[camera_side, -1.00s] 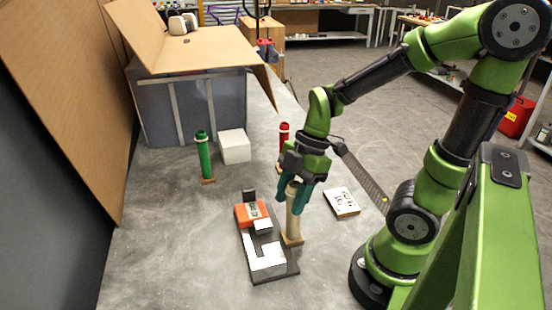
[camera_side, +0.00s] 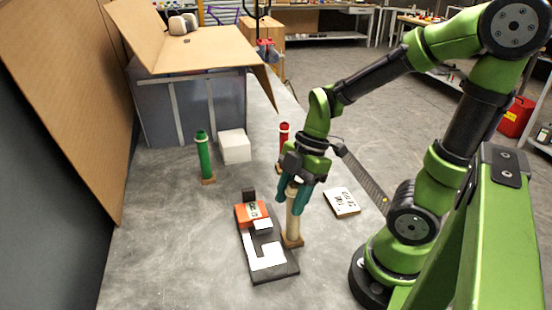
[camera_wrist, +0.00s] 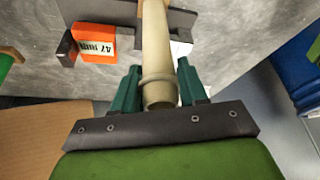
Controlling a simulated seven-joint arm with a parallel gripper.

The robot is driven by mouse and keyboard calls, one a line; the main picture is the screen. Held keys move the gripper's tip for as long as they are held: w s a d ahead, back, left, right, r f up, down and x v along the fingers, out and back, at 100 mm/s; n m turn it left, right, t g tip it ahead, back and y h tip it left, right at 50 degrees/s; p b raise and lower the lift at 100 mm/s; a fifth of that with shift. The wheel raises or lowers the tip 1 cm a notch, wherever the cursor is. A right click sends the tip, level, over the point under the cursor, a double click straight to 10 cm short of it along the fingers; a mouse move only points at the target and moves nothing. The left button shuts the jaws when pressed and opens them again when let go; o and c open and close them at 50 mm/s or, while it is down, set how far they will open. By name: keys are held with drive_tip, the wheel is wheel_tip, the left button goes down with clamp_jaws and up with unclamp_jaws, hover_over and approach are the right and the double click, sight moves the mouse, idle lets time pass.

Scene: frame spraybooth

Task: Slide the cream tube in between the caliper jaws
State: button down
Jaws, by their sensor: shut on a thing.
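The cream tube (camera_side: 293,222) stands upright on a small wooden base (camera_side: 291,241) beside the caliper's right side. My gripper (camera_side: 294,196) is shut on the tube's upper part, with its teal fingers on either side. In the wrist view the tube (camera_wrist: 158,50) runs away from between the fingers (camera_wrist: 157,88). The caliper (camera_side: 270,267) is a dark plate with a white L-shaped part, an orange block with a small display (camera_side: 252,212) and white jaw parts. The orange block also shows in the wrist view (camera_wrist: 95,45). The wrist view hides most of the jaw gap behind the tube.
A green tube (camera_side: 204,158) stands at the back left near a white cube (camera_side: 235,147). A red tube (camera_side: 284,135) stands behind my gripper. A white printed block (camera_side: 342,202) lies to the right. The grey table left of the caliper is clear.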

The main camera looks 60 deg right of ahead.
drive_tip(key=w+a, duration=0.4)
drive_tip(key=shift+a, duration=0.2)
idle(2.2)
drive_tip(key=c, duration=0.5)
unclamp_jaws()
drive_tip(key=v, duration=1.7)
drive_tip(key=shift+a, duration=0.15)
